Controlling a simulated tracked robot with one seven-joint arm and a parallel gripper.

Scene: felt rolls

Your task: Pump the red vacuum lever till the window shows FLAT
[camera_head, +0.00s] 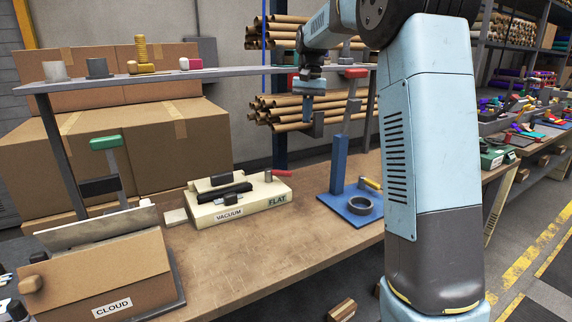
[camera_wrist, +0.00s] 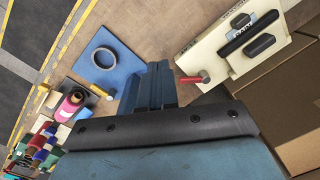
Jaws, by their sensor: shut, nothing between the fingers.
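The cream vacuum unit (camera_head: 240,211) sits on the bench, with a dark bar and dark blocks on top and a VACUUM label on its front. Its window (camera_head: 277,200) reads FLAT. The red lever (camera_head: 281,173) sticks out to the right at the unit's back right corner. In the wrist view the unit (camera_wrist: 215,63) is at upper right, and the red lever (camera_wrist: 193,79) points left toward my fingers. My gripper (camera_head: 309,92) is shut and empty, above the bench and apart from the lever. In the wrist view my gripper (camera_wrist: 156,70) shows left of the lever.
A blue stand (camera_head: 340,175) with a tall lever and a dark ring (camera_head: 360,205) are right of the unit. A cardboard box labelled CLOUD (camera_head: 105,285) is front left. A narrow shelf (camera_head: 200,74) with small items runs behind. The bench front (camera_head: 270,255) is clear.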

